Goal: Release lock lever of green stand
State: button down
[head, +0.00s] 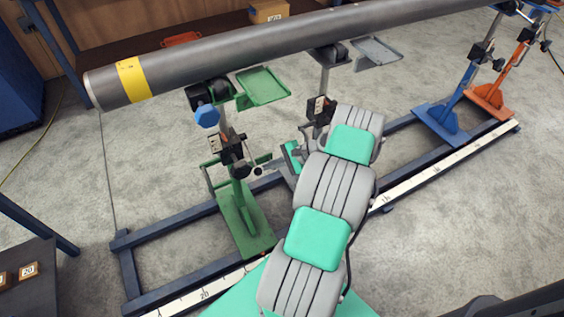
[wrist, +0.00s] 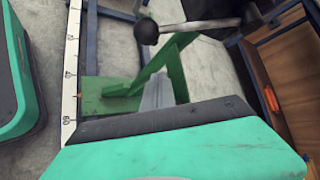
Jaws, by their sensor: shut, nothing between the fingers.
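The green stand (head: 243,215) stands on the blue floor rail, its foot and green post in full view. A black clamp (head: 232,150) sits on its post. A lever with a black ball knob (head: 257,171) sticks out on the right side of the clamp; a ball knob (wrist: 147,31) also shows at the top of the wrist view, above the green brace. My gripper (head: 268,164) is shut and empty, its tip close to the lever's right side. I cannot tell whether it touches the lever. In the wrist view, the grey fingers (wrist: 158,92) point toward the stand.
A large grey pipe (head: 250,42) with a yellow band lies across the stands above. A green tray (head: 262,86) and a blue knob (head: 207,116) are near the stand's top. Blue (head: 440,116) and orange (head: 490,94) stands are at the right.

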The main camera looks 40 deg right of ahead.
aim_at(251, 156)
jog(key=shift+s+a+r+p, duration=0.25)
jog(key=shift+s+a+r, duration=0.1)
jog(key=shift+a+r, duration=0.3)
jog(key=shift+s+a+r+p, duration=0.25)
jog(key=shift+a+r, duration=0.25)
jog(key=shift+a, duration=0.25)
jog(key=shift+s+r, duration=0.1)
jog(key=shift+r, duration=0.1)
